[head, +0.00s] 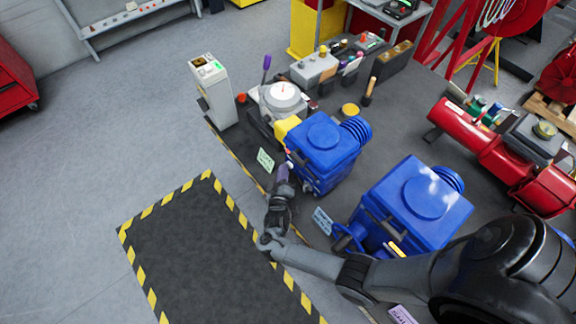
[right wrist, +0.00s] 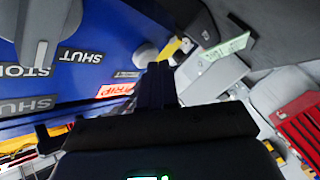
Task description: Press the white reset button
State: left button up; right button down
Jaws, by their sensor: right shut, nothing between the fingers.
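A blue valve actuator (head: 322,140) stands on the dark bench, its front panel facing my right gripper (head: 284,174). The gripper is shut and empty, its fingertips close to the panel. In the right wrist view the fingers (right wrist: 158,78) point at the panel's edge, near a round white button-like part (right wrist: 145,54). I cannot read whether its label says reset, nor tell whether the fingers touch it. Labels reading SHUT, STOP and TRIP (right wrist: 114,91) are on the blue panel. A grey lever (right wrist: 38,35) stands out from it. My left gripper is out of view.
A second blue actuator (head: 418,200) stands to the right, beside my right arm. A white pedestal (head: 212,92) and a grey round device (head: 282,100) stand behind left. A red cylinder (head: 500,150) lies farther right. The striped floor mat (head: 205,265) is clear.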

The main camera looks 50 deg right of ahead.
jog(key=shift+d, duration=0.25)
jog(key=shift+a, duration=0.15)
dwell(0.3)
jog(key=shift+w+a, duration=0.1)
jog(key=shift+a, duration=0.6)
jog(key=shift+a, duration=0.1)
